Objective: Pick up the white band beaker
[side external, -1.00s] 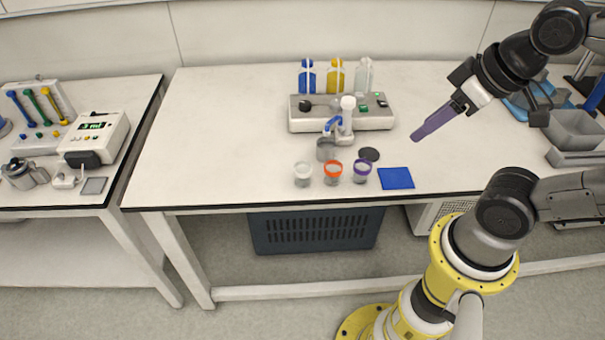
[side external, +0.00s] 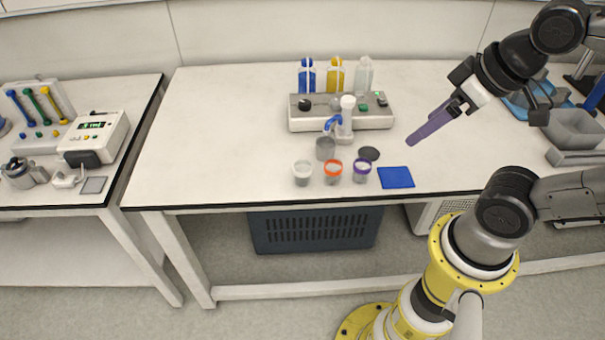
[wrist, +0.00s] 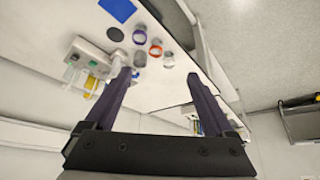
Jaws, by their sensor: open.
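The white band beaker (side external: 302,173) stands upright near the bench's front edge, leftmost in a row with the orange band beaker (side external: 333,171) and the purple band beaker (side external: 361,170). In the wrist view the white band beaker (wrist: 168,60) is small, just beyond the space between the fingertips. My gripper (side external: 410,140) is high to the right of the beakers, well apart from them, with purple fingers slanting down-left. The wrist view shows my gripper (wrist: 158,76) with its fingers spread and nothing between them.
A plain grey cup (side external: 325,148) stands behind the row, beside the reactor unit (side external: 341,115) with its several bottles. The bench (side external: 220,130) is clear on the left.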

